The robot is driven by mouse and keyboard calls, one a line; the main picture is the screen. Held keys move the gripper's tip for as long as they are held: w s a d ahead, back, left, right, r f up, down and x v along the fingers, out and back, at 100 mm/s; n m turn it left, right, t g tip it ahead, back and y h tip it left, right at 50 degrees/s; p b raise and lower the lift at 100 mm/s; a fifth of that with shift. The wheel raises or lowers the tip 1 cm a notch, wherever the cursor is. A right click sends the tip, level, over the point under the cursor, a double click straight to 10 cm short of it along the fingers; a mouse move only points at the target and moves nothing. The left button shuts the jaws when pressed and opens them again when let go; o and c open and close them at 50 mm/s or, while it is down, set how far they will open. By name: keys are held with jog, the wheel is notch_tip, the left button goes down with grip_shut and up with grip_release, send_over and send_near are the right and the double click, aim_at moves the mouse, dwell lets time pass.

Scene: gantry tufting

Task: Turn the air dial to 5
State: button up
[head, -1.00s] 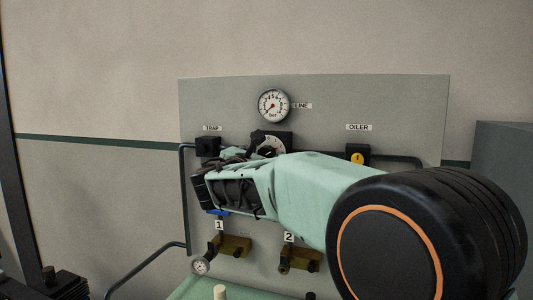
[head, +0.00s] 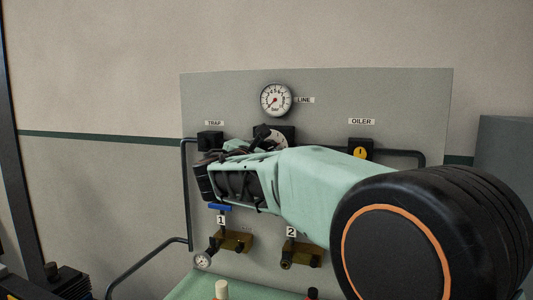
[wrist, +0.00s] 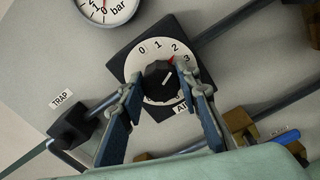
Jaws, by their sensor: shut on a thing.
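The air dial (wrist: 146,58) is a white numbered disc on a black square base, with 0, 1, 2 and 3 readable. The higher numbers are hidden behind the fingers. In the head view the dial (head: 278,139) is partly covered by my gripper (head: 262,136).
The LINE gauge (head: 276,100) is above the dial. The TRAP block (head: 210,141) is to its left and the OILER knob (head: 360,152) to its right. Pipes run across the panel (head: 330,100). Brass valves labelled 1 (head: 236,241) and 2 (head: 301,254) are below.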

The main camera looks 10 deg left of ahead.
jog(key=shift+d+f+m+b, duration=0.1)
jog(key=shift+f+m+b, duration=0.05)
jog(key=shift+m+b, duration=2.65)
jog(key=shift+f+m+b, duration=0.1)
jog(key=shift+m+b, duration=2.6)
jog(key=shift+m, duration=0.1)
jog(key=shift+d+f+m+b, duration=0.1)
jog(key=shift+f+m+b, duration=0.05)
jog(key=shift+m+b, duration=2.65)
jog(key=o, duration=1.2)
jog(key=shift+r, duration=0.1)
jog(key=shift+c, duration=0.2)
jog(key=s+a, duration=0.2)
jog(key=s, duration=1)
jog(key=shift+a, duration=0.2)
jog(key=shift+w, duration=0.1)
